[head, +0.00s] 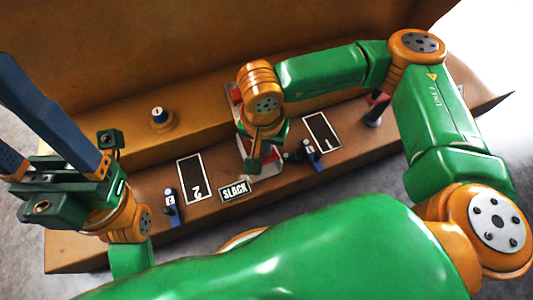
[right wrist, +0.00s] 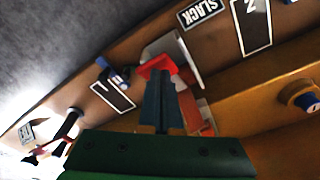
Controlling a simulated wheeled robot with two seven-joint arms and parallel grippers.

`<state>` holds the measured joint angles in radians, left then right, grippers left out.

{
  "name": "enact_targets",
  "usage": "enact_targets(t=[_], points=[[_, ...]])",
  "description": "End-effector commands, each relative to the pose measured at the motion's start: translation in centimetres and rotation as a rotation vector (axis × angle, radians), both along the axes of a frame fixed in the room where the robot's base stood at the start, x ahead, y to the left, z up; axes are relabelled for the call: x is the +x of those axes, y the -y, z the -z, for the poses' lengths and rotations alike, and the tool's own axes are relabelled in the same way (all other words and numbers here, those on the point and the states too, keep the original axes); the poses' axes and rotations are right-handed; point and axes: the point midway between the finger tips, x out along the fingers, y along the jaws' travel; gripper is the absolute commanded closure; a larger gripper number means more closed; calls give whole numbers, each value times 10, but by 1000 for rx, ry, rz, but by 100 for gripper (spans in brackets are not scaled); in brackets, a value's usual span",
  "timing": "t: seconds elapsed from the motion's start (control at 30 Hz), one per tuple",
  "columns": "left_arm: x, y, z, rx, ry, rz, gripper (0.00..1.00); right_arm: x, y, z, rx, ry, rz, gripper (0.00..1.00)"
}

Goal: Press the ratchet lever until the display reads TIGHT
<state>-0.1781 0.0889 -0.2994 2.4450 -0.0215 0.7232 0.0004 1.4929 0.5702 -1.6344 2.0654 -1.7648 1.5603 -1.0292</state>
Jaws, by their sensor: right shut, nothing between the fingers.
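The display (head: 234,190) reads SLACK and lies flat on the bench; it also shows in the right wrist view (right wrist: 200,11). The ratchet device, with its pale grey plate (right wrist: 187,62) and red lever (right wrist: 158,65), is just right of the display in the head view, partly hidden by my right arm. My right gripper (head: 251,160) is shut and empty, pointing down at the device. In the right wrist view its fingertips (right wrist: 161,82) are at the red lever; I cannot tell whether they touch.
Outlined panels marked 2 (head: 195,178) and 1 (head: 322,132) lie either side of the device, with small blue numbered pieces (head: 170,206) (head: 311,152) nearby. A blue-topped knob (head: 158,116) sits on the back ledge. A dark post (head: 374,116) stands at the right.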

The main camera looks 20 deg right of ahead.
Motion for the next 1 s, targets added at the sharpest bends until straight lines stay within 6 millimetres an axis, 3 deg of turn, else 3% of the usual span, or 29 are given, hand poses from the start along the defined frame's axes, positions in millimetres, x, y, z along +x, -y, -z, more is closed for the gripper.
enact_targets(t=[0.43, 0.83, 1.0], points=[[-1, -1, 2, -4, 9, 1, 28, 0, 0, 5, -1, -1, 0, 100], [-1, 0, 49, -3, 9, 1, 28, 0, 0, 48, 0, 0, 0, 100], [-1, 0, 49, -3, 9, 1, 28, 0, 0, 48, -1, 1, 0, 100]])
